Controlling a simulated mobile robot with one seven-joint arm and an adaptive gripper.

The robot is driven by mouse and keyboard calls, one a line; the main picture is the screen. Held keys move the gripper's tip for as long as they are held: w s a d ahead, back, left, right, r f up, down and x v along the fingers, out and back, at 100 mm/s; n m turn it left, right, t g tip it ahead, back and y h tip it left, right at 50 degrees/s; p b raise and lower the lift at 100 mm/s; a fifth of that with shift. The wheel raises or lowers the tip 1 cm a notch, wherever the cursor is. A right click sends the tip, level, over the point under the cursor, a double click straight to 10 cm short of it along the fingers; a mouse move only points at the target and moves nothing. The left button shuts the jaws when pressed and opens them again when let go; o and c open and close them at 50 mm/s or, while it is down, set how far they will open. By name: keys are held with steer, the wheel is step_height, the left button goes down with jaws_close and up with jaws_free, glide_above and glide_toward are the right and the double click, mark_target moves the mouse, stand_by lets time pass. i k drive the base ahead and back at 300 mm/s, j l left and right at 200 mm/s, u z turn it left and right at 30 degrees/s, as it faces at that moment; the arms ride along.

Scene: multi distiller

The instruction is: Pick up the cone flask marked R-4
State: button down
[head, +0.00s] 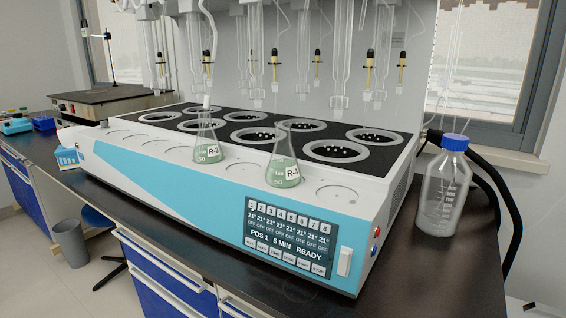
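A cone flask marked R-4 (284,167) stands upright on the front ledge of the white and blue distiller (215,195), right of the middle. It holds pale green liquid, and its narrow neck rises in front of the black top. A second cone flask (207,147) with green liquid stands further left on the same ledge; its label seems to read R-2. My gripper is not in view.
Glass tubes and yellow-black fittings (370,72) hang above the black top with its round heater wells (337,150). A clear bottle with a blue cap (443,195) stands on the dark bench at the right. An empty round spot (338,194) lies right of R-4.

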mark_target(282, 172)
steer(key=k+j+z, duration=0.1)
steer(key=z, duration=0.35)
steer(key=k+j+z, duration=0.1)
steer(key=z, duration=0.35)
steer(key=k+j+z, duration=0.1)
steer(key=z, duration=0.35)
steer(key=k, duration=0.05)
